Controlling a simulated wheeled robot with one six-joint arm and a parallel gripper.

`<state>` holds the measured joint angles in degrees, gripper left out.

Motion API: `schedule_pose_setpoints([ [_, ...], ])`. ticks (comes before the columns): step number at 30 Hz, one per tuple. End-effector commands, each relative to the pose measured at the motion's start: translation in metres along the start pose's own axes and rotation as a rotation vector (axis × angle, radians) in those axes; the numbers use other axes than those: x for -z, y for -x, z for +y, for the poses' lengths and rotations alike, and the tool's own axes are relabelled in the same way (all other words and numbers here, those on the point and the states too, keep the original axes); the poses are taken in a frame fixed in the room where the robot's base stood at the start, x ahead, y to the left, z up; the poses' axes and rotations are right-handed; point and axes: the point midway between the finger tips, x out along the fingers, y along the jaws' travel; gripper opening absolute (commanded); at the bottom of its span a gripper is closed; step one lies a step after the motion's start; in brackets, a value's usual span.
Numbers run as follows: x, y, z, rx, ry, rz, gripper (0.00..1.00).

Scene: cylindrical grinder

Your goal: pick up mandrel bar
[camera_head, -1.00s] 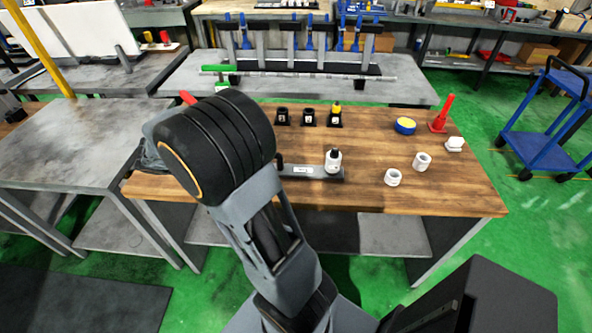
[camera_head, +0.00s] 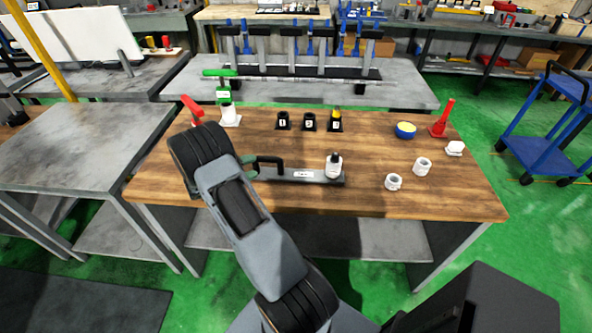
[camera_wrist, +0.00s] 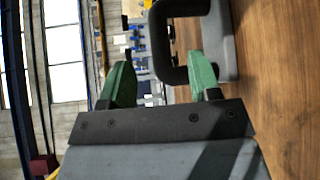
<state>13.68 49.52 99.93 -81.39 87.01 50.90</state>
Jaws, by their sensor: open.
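A low dark grey bar (camera_head: 300,175) with a white label and a black loop handle (camera_head: 268,162) lies on the wooden bench, and I take it for the mandrel bar. Its handle (camera_wrist: 166,72) is large in the wrist view, ahead of and between the fingertip lines. My gripper (camera_head: 248,168) is open, its green fingertips just left of the handle in the head view. The gripper also shows in the wrist view (camera_wrist: 163,80) with both fingers apart. I cannot tell whether a finger touches the handle. My wrist hides part of the bench to the left.
A white-and-black bottle (camera_head: 334,167) stands at the bar's right end. Several black holders (camera_head: 309,122) stand behind. A red-handled item (camera_head: 192,108) stands behind my wrist.

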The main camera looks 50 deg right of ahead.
Motion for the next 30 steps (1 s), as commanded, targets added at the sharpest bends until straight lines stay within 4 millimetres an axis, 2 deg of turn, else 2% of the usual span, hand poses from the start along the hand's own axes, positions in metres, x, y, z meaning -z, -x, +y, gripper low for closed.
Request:
schedule_pose_setpoints([
  [3, -0.001, -0.011, 0.0, 0.002, 0.002, -0.001, 0.57],
  [8, -0.001, -0.018, 0.001, 0.002, 0.003, 0.0, 0.57],
  [18, -0.003, -0.059, 0.003, 0.002, 0.002, -0.002, 0.57],
  [22, -0.002, -0.066, 0.002, 0.003, 0.002, 0.0, 0.57],
  [30, -0.002, -0.067, 0.001, 0.002, 0.001, 0.001, 0.55],
])
